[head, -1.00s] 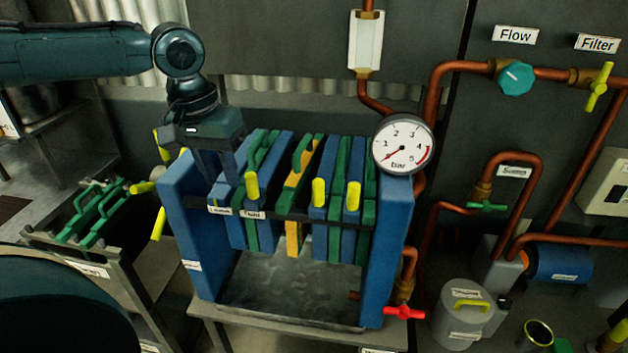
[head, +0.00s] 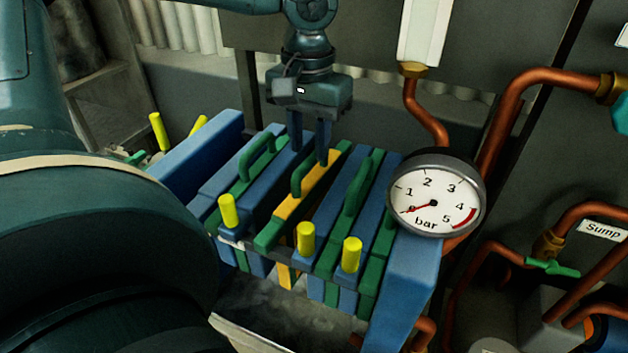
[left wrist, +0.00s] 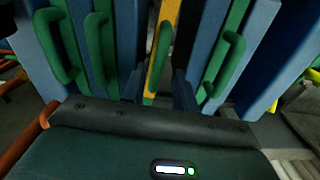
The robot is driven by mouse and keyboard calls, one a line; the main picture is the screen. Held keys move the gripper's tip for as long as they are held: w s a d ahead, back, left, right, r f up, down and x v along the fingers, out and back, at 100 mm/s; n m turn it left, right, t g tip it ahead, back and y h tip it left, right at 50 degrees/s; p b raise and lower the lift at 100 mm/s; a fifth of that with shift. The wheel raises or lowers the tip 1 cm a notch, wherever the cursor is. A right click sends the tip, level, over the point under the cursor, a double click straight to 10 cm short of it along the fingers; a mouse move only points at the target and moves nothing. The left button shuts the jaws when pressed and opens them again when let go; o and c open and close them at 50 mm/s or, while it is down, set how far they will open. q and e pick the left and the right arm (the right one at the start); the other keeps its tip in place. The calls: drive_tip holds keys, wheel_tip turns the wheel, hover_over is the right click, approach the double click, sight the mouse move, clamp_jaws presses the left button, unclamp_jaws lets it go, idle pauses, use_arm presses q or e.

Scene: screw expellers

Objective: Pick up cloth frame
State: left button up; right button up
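The yellow frame (head: 287,208) with a green handle stands among blue and green plates in the filter press. No readable label tells me whether it is the cloth frame. My left gripper (head: 309,150) points down at the far end of the plates, by the yellow frame. In the left wrist view its two fingers (left wrist: 159,90) are apart, with the yellow frame (left wrist: 168,14) and its green handle showing between them. I cannot tell whether either finger touches the frame. My right gripper is not in view.
Green-handled plates (head: 350,208) stand close on both sides of the yellow frame. Yellow pegs (head: 305,238) stick up along the near rail. A pressure gauge (head: 437,195) and copper pipes (head: 505,125) stand at the right. My own arm link covers the left foreground.

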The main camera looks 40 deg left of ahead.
sight(311, 180)
use_arm(q)
wheel_tip(311, 180, down, 8)
drive_tip(key=shift+d+f, duration=0.1)
idle(0.4)
drive_tip(key=shift+w, duration=0.1)
clamp_jaws()
